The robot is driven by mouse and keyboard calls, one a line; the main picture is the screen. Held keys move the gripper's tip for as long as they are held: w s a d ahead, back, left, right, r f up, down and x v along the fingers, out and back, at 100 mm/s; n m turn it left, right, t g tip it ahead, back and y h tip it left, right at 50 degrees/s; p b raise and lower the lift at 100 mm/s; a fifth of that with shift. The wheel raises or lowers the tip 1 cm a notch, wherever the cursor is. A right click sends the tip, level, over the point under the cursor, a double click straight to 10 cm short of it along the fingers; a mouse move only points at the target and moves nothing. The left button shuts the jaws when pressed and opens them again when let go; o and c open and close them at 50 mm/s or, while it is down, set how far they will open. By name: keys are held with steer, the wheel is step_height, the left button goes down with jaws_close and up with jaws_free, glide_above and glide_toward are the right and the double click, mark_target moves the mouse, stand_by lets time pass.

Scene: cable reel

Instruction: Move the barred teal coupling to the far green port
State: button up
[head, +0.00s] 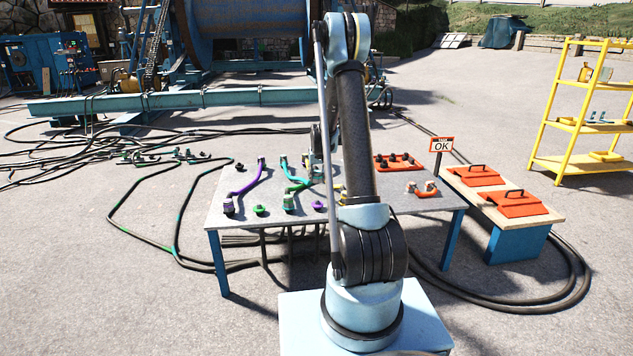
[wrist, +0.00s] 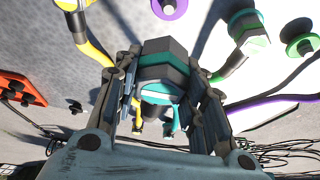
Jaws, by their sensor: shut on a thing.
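My gripper (wrist: 165,92) is shut on the teal coupling (wrist: 163,72), a chunky faceted piece with dark grey and teal bands, held between the two jaws in the wrist view. In the head view my gripper (head: 317,172) is over the middle of the table, partly hidden by my arm. The coupling cannot be made out there. A green disc port (head: 259,209) sits at the table's near edge; it also shows in the wrist view (wrist: 302,45). A far green port cannot be picked out with certainty.
The grey table (head: 275,230) also bears a purple cable (head: 246,180), a teal-green cable (head: 296,184), a purple disc port (head: 318,206) and an orange tray (head: 398,163). In the wrist view, a pale green-ringed coupling (wrist: 248,32) and a yellow cable (wrist: 98,52) flank the jaws.

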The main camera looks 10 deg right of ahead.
steer(key=shift+r, duration=0.2)
steer(key=a, duration=1.4)
steer(key=shift+f, duration=0.35)
stand_by(0.3)
steer(key=a, duration=1.4)
steer(key=shift+f, duration=0.3)
steer(key=shift+f, duration=0.15)
steer(key=shift+f, duration=3.35)
steer(key=shift+f, duration=0.1)
